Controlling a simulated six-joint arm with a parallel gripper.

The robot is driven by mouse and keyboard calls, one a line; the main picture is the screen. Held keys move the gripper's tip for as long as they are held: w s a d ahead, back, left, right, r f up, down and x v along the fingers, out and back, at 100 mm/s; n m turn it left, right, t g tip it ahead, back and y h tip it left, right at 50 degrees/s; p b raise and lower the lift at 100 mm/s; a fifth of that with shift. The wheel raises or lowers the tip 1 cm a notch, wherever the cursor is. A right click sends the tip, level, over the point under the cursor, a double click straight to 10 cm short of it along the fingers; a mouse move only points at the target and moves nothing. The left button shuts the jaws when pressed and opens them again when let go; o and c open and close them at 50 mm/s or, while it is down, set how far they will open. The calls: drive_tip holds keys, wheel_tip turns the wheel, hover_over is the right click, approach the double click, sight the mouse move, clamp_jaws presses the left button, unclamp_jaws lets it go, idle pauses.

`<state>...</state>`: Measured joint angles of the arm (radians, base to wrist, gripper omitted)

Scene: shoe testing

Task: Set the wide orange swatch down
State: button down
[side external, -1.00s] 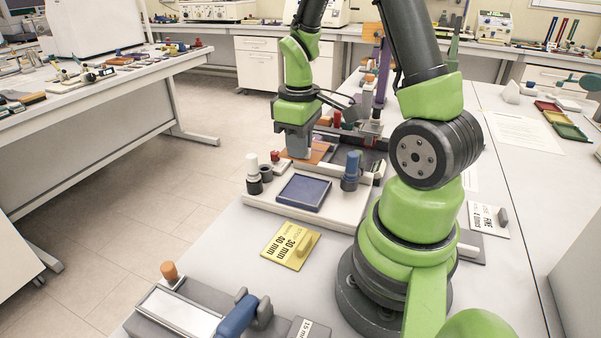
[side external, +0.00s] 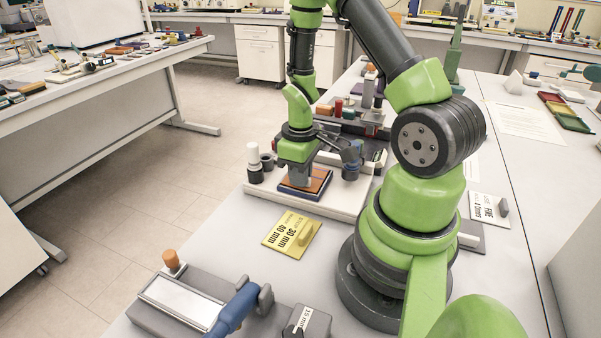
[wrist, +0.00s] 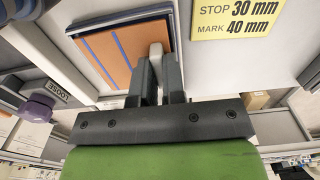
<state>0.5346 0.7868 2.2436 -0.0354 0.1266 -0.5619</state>
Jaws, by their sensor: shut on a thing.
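The orange swatch (side external: 319,182) is over the dark blue square tray (side external: 301,194) on the white board; whether it rests fully in it I cannot tell. In the wrist view the swatch (wrist: 104,58) is a flat orange plate with blue stripes, and the tray's dark rim (wrist: 123,22) shows along its edge. My gripper (side external: 299,183) points down at the swatch. In the wrist view my gripper (wrist: 156,65) is shut on a pale upright tab at the swatch's edge.
A white-topped post (side external: 253,158) and dark cups stand left of the tray, a blue knob (side external: 351,165) right. A yellow card (side external: 292,235) reading 30 mm and 40 mm lies in front. A grey device with a blue handle (side external: 236,308) is nearer.

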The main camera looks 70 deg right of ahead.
drive_tip(key=shift+f, duration=0.1)
drive_tip(key=c, duration=1.2)
unclamp_jaws()
wheel_tip(320, 180, up, 12)
drive_tip(key=s+a+r+m+t+y, duration=0.1)
drive_tip(key=s+a+r+m+t, duration=0.1)
drive_tip(key=a+r, duration=0.5)
drive_tip(key=s+a+r+m+t+y, duration=0.1)
drive_tip(key=s+a+r+m+t, duration=0.1)
drive_tip(key=s+a+r+t, duration=0.3)
drive_tip(key=shift+a+r, duration=1.15)
drive_tip(key=shift+a, duration=0.55)
